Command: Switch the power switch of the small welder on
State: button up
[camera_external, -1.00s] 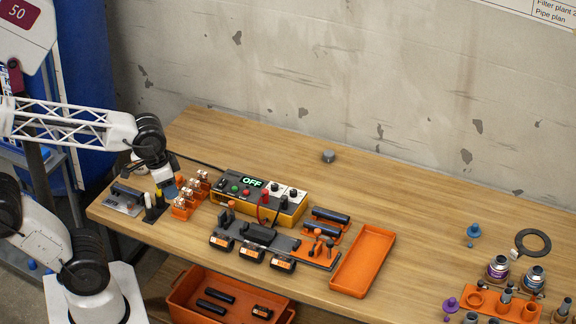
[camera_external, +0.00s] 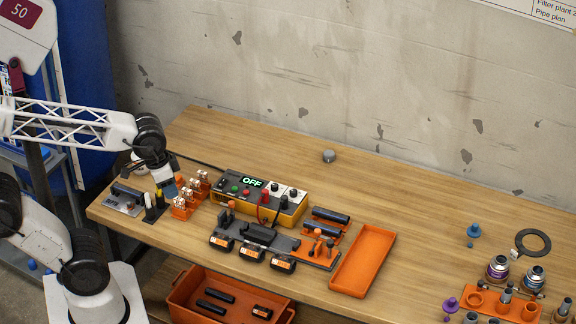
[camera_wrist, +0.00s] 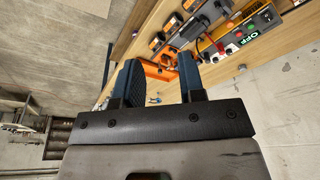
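The small welder (camera_external: 288,211), a yellow box with a dark top, stands left of the middle of the bench. Its green display reads OFF (camera_external: 252,183). Its top carries a green and a red button, knobs on white plates and a red lead. The welder also shows at the upper right of the wrist view (camera_wrist: 237,45). My gripper (camera_external: 167,186) is at the bench's left end, left of the welder and apart from it. In the wrist view its two blue fingers (camera_wrist: 160,82) stand apart with nothing between them.
An orange holder with glass-topped parts (camera_external: 182,210) stands between my gripper and the welder. A dark rack with several orange-marked blocks (camera_external: 250,252) lies in front of the welder. An orange tray (camera_external: 385,241) is to the right. The bench behind the welder is mostly clear.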

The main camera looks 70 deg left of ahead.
jog(key=shift+w+a, duration=0.1)
jog(key=c, duration=0.5)
jog(key=shift+w+a+n, duration=0.1)
jog(key=shift+w+n, duration=0.1)
jog(key=shift+n, duration=0.1)
grip_shut()
jog(key=w+a+f+n, duration=0.3)
jog(key=w+a+n, duration=0.9)
jog(key=w+n, duration=0.1)
jog(key=w+a+f+n, duration=0.3)
jog(key=a+n, duration=0.3)
jog(key=a, duration=0.3)
jog(key=w+a+f+n+g+y, duration=0.1)
jog(key=w+a+f+n, duration=0.3)
jog(key=a, duration=0.5)
notch_tip(320, 180, down, 2)
jog(key=n, duration=0.3)
jog(key=shift+f+n, duration=0.15)
jog(key=shift+n, duration=0.15)
